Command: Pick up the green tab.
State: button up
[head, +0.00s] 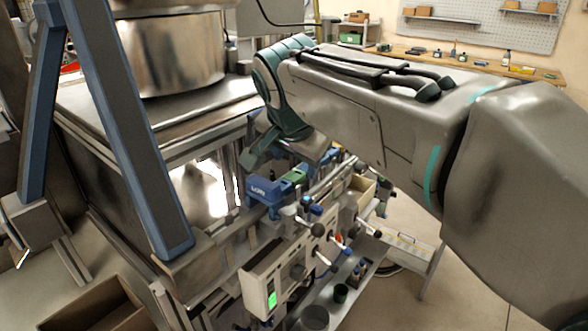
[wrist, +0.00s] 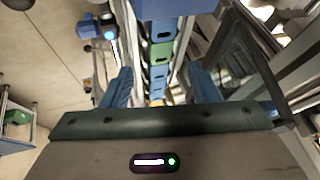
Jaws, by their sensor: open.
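The green tab (head: 293,178) sits in a row with blue pieces on the machine's side, just behind a blue block with white lettering (head: 263,191). In the wrist view a green piece (wrist: 160,52), apparently this tab, lies in a column of blue pieces. My gripper (wrist: 160,72) is open, its two blue fingers on either side of that column. The green piece shows between and beyond the fingertips; I see no contact. In the head view my gripper's jaws are close above the row, and my arm hides part of what lies behind.
A control box with knobs and a green display (head: 290,270) stands below the row. A large metal drum (head: 172,55) and blue-grey struts (head: 130,125) are at the left. An open floor area (head: 405,275) lies at the right. A workbench (head: 440,62) stands at the back.

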aim_at(295, 176)
jog(key=x, duration=0.4)
jog(key=shift+a+f, duration=0.1)
jog(key=shift+f, duration=0.2)
jog(key=shift+c, duration=0.3)
jog(key=c, duration=1)
